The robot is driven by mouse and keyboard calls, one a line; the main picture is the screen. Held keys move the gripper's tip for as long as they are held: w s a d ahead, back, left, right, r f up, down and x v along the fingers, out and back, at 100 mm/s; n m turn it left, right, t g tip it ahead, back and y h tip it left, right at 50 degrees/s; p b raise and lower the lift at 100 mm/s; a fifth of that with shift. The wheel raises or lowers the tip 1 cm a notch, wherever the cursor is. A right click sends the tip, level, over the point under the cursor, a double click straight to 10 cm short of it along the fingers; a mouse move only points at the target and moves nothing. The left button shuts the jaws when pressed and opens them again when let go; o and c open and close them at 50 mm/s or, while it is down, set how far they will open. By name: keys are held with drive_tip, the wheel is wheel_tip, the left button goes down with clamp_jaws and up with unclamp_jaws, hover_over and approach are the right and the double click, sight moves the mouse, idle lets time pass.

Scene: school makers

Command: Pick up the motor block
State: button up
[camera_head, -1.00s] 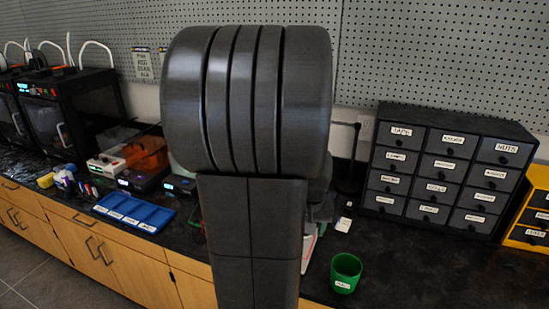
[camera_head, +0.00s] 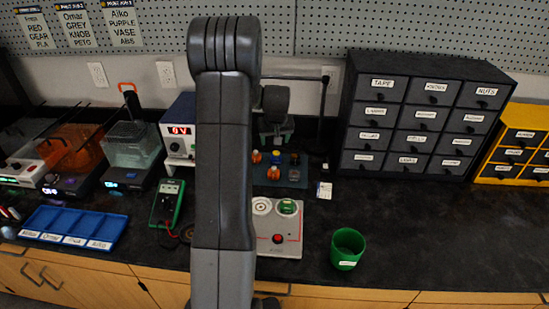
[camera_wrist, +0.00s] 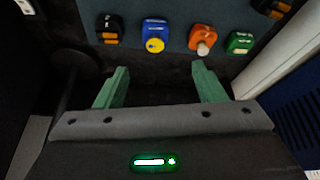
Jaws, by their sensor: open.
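Several small blocks stand on a dark blue mat (camera_head: 300,183), which also shows in the wrist view (camera_wrist: 180,42). The wrist view shows a black-and-orange block (camera_wrist: 109,29), a blue block with a yellow disc (camera_wrist: 154,33), an orange block with a pale round stub (camera_wrist: 203,38) and a green block (camera_wrist: 240,42). No readable label shows, so I cannot tell which is the motor block. My gripper (camera_wrist: 163,74) is open and empty, its two green fingers pointing toward the row of blocks and apart from them. In the head view my arm largely hides it.
A grey panel with a red button (camera_head: 277,239) lies in front of the mat. A green cup (camera_head: 347,248), a labelled drawer cabinet (camera_head: 415,115) and a green multimeter (camera_head: 168,203) stand nearby. A blue tray (camera_head: 72,226) lies at left. The right counter is clear.

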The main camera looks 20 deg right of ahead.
hover_over(276, 153)
drive_tip(key=s+a, duration=0.1)
drive_tip(key=s, duration=0.1)
drive_tip(key=f, duration=0.4)
drive_tip(key=shift+w+f, duration=0.1)
drive_tip(key=shift+w, duration=0.1)
drive_tip(key=x, duration=0.1)
drive_tip(key=p+x, duration=0.2)
drive_tip(key=x, duration=0.1)
drive_tip(key=shift+s+d+f, duration=0.1)
drive_tip(key=shift+s+d, duration=0.15)
drive_tip(key=shift+s, duration=0.1)
drive_tip(key=shift+w+f, duration=0.3)
drive_tip(key=shift+f, duration=0.3)
drive_tip(key=c, duration=1.1)
